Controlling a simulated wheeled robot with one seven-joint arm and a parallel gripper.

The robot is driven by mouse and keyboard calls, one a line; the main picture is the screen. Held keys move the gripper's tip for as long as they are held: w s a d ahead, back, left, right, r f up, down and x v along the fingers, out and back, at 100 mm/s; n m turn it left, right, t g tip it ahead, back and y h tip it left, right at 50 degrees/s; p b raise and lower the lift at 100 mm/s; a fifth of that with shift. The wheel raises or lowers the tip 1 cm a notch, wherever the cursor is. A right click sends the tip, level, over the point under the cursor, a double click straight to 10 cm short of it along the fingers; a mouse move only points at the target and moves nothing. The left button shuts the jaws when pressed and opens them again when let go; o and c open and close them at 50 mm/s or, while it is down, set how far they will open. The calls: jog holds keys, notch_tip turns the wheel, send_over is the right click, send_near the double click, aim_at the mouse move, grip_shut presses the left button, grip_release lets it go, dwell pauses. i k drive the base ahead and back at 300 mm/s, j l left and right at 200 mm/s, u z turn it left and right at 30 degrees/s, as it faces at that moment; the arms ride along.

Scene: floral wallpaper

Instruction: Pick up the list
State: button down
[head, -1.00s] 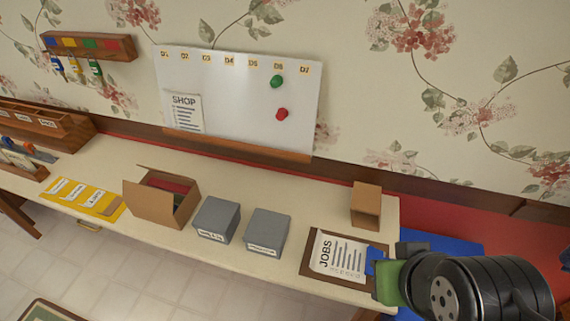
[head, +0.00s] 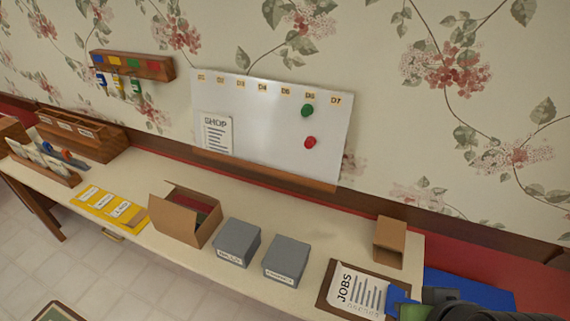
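Two paper lists are in the head view. A sheet headed SHOP (head: 217,134) is upright on the left of the whiteboard (head: 260,125). A sheet headed JOBS (head: 358,293) lies on a brown board (head: 330,284) at the right end of the table. My gripper (head: 408,303) is at the lower right, by the right edge of the JOBS sheet, with blue and green parts showing.
Left of the JOBS sheet, two grey boxes (head: 287,262), an open cardboard box (head: 184,218) and yellow folders (head: 107,208) line the table. A small brown box (head: 390,242) stands behind the sheet. Green and red magnets (head: 310,142) are on the whiteboard.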

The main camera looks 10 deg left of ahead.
aim_at(359, 293)
jog(key=i+j+u, duration=0.1)
jog(key=j, duration=0.3)
jog(key=i+j, duration=0.15)
jog(key=j, duration=0.2)
jog(key=i+j+u, duration=0.15)
jog(key=j, duration=0.25)
jog(key=i+j, duration=0.15)
jog(key=j, duration=0.2)
jog(key=i+j+u, duration=0.15)
jog(key=j, duration=0.2)
